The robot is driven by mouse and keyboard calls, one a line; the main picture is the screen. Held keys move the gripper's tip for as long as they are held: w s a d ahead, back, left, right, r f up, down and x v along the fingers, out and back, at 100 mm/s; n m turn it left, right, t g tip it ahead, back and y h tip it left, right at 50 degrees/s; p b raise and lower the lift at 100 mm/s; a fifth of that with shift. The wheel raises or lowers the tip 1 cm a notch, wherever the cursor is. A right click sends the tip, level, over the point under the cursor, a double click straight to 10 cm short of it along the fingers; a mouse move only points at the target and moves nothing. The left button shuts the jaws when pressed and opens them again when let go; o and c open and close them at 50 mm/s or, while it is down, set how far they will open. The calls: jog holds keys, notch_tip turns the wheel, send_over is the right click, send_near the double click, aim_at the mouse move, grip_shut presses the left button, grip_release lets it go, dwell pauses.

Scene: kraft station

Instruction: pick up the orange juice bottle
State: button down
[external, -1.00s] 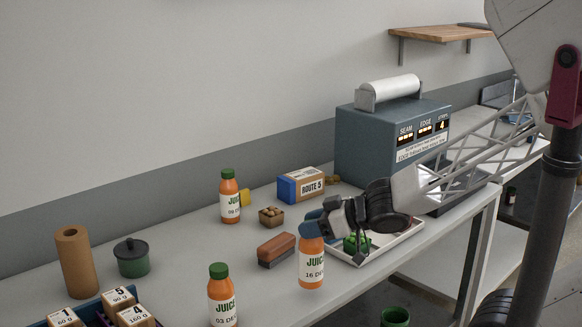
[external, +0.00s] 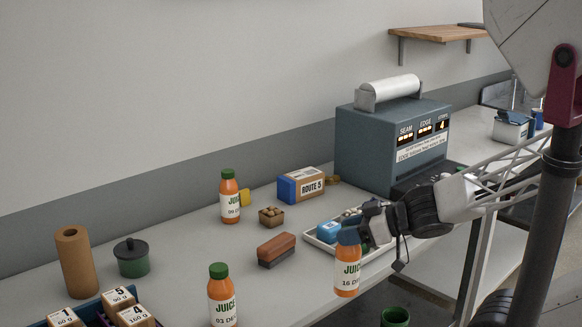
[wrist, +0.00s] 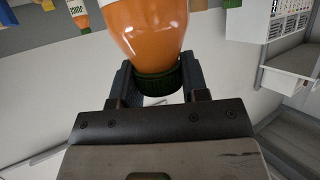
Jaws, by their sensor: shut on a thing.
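An orange juice bottle (external: 347,274) with a white label marked 16 hangs from my gripper (external: 352,238), near the front edge of the table. My gripper is shut on its cap. In the wrist view the bottle (wrist: 146,28) shows with its dark green cap (wrist: 157,86) between the two fingers of my gripper (wrist: 154,84). Two other orange juice bottles stand upright on the table: one with a green cap at the front (external: 222,298), marked 03, and one farther back (external: 229,199), marked 09.
A white tray (external: 318,243) with a blue item lies behind the held bottle. A red-brown block (external: 276,249), a Route 5 box (external: 305,187), a small brown container (external: 271,217) and a dark green pot (external: 132,262) stand on the table. A green cup (external: 395,317) is below the edge.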

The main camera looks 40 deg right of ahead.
jog(key=shift+s+r, duration=0.1)
jog(key=shift+s+d+r, duration=0.1)
jog(key=shift+s+d, duration=0.15)
jog(key=shift+s, duration=0.45)
jog(key=shift+s+d, duration=0.2)
jog(key=shift+s, duration=0.45)
jog(key=shift+s+d+r, duration=0.1)
jog(key=shift+s+d, duration=0.15)
jog(key=shift+s, duration=0.55)
jog(key=w+d+r+n+y, duration=0.1)
jog(key=w+d+r, duration=0.15)
jog(key=w, duration=0.55)
jog(key=w+d+r+n, duration=0.1)
jog(key=w+r, duration=0.2)
jog(key=w, duration=0.5)
jog(key=w+d+g+y, duration=0.1)
jog(key=w+d, duration=0.3)
jog(key=w, duration=0.3)
jog(key=w+d+n+g+y, duration=0.1)
jog(key=w+d, duration=0.4)
jog(key=w, duration=0.3)
jog(key=shift+w+f, duration=0.2)
jog(key=shift+f, duration=0.15)
jog(key=shift+d, duration=0.1)
